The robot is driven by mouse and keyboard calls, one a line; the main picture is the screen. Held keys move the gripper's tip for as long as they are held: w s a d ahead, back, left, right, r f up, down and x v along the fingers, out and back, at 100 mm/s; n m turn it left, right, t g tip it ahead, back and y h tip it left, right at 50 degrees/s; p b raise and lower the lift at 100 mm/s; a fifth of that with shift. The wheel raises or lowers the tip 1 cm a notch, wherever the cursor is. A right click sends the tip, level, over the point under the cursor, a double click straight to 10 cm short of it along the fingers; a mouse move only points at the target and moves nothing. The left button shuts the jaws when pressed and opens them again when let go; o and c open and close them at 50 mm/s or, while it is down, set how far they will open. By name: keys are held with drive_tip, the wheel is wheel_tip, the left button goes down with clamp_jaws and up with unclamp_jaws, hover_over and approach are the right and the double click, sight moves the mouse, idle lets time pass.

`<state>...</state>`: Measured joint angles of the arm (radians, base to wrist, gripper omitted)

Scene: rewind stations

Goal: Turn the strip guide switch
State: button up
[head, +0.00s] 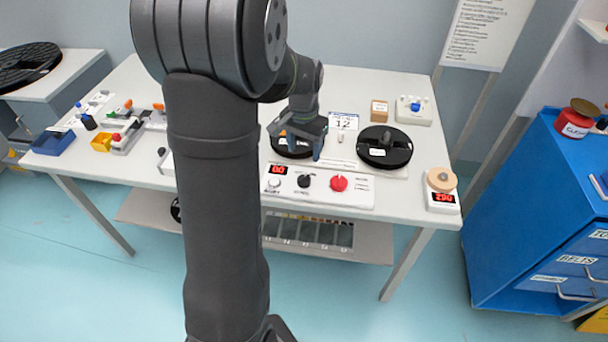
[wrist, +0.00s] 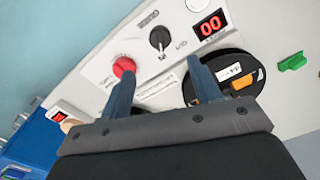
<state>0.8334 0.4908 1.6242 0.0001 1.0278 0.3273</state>
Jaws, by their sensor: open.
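A white control panel (head: 318,198) lies along the front edge of the table. It carries a black rotary switch (head: 304,181), which also shows in the wrist view (wrist: 160,38) with its pointer ridge. The label beside the switch is too small to read, so I cannot confirm it is the strip guide switch. My gripper (head: 305,150) is above the table behind the panel, near the left black reel (head: 290,147). In the wrist view my gripper (wrist: 160,78) has its fingers apart with nothing between them. The switch is beyond the fingertips, untouched.
A red mushroom button (head: 338,183), a white button (head: 274,183) and a red "00" display (head: 278,170) share the panel. A second black reel (head: 384,148) lies to the right. A scale (head: 443,200) stands at the right corner. The space above the panel looks clear.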

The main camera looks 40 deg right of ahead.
sight(304, 177)
wheel_tip(304, 177, down, 11)
idle(0.3)
drive_tip(key=c, duration=1)
drive_tip(key=shift+n, duration=0.4)
drive_tip(key=n, duration=0.5)
drive_tip(key=shift+n, duration=0.3)
drive_tip(key=n, duration=0.5)
drive_tip(key=shift+n, duration=0.3)
